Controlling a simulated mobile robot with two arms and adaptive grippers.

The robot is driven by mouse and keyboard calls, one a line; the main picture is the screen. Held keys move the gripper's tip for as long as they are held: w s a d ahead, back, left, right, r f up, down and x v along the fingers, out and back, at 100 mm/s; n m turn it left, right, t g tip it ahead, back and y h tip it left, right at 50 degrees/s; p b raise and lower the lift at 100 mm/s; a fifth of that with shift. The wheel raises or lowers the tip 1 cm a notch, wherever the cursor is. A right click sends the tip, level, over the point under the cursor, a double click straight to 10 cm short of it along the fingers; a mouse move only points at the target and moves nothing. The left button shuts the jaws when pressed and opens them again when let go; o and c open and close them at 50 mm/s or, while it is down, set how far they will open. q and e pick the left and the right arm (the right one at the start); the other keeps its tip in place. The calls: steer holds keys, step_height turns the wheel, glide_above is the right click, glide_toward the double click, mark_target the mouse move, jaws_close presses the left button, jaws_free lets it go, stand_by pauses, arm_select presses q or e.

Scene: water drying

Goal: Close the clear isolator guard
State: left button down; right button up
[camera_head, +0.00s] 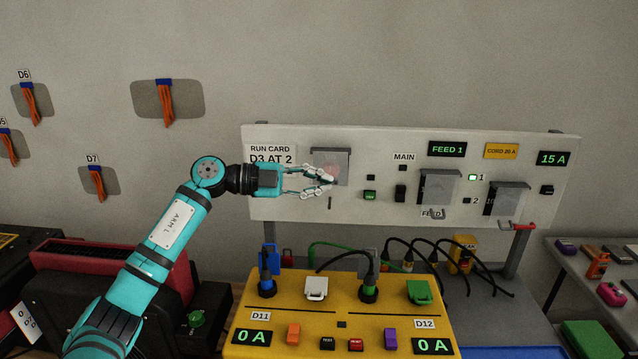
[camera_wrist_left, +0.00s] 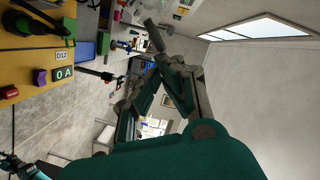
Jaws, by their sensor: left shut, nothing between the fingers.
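A grey see-through guard (camera_head: 342,164) hangs from a dark top edge on the left part of the white wall panel, right of the run card sign. A reddish round shape shows dimly through it. I cannot tell whether its lower edge lies flush against the panel. My left gripper (camera_head: 328,181) is shut and empty, with its fingertips in front of the guard's lower left part, hiding some of it. I cannot tell whether they touch it. The fingers also show in the left wrist view (camera_wrist_left: 154,68), where the guard is not seen. My right gripper is not in view.
Two similar flaps (camera_head: 438,187) hang farther right on the panel (camera_head: 290,212), the other one (camera_head: 506,200) near a red handle (camera_head: 517,226). Below stands a yellow console (camera_head: 275,318) with upright plugs and black cables. The wall above the panel is bare.

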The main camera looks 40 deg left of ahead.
arm_select(q)
steer(key=w+a+f+m+b, duration=0.2)
steer(key=w+f+m+b, duration=0.1)
steer(key=f+b, duration=0.3)
steer(key=w+a+f+m+t+h+b, duration=0.1)
steer(key=w+a+f+m+b, duration=0.1)
steer(key=f+m+b, duration=0.3)
steer(key=shift+w+f+t+b, duration=0.35)
steer(key=shift+w+b, duration=0.45)
steer(key=shift+b, duration=0.5)
steer(key=shift+f, duration=0.1)
stand_by(0.7)
steer(key=shift+f, duration=0.1)
stand_by(0.4)
